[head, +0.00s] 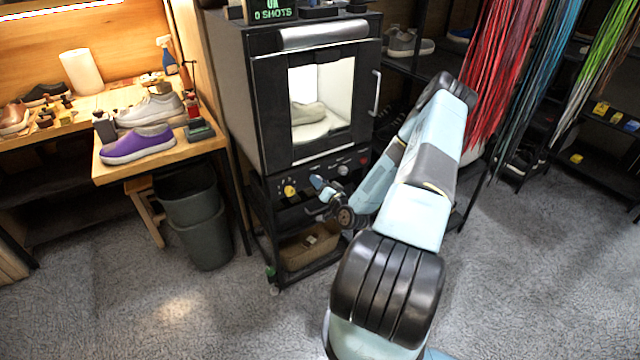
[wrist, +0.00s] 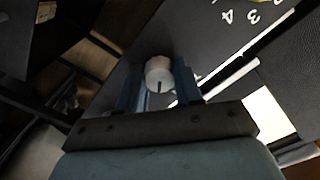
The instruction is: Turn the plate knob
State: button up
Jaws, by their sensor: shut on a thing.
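My gripper (head: 320,186) is at the front control panel (head: 307,187) below the window of the black cabinet. In the wrist view its two blue fingers stand on either side of a round whitish knob (wrist: 159,70) with a dark pointer line, and they are shut on it. The pointer line faces the lower edge of that view. In the head view the gripper hides this part of the panel. A yellow knob (head: 290,191) shows left of the gripper and a grey knob (head: 343,170) right of it. The panel lettering is too small to read.
The cabinet's window (head: 321,90) shows a pale shoe (head: 308,113) on a round plate inside. A door handle (head: 375,93) sticks out at right. Coloured laces (head: 500,70) hang right. Floor in front is clear.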

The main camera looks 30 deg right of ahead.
jog(key=shift+d+f, duration=0.1)
jog(key=shift+d, duration=0.05)
jog(key=o, duration=1)
jog(key=s, duration=1.4)
jog(key=shift+d, duration=0.15)
jog(key=shift+w, duration=0.15)
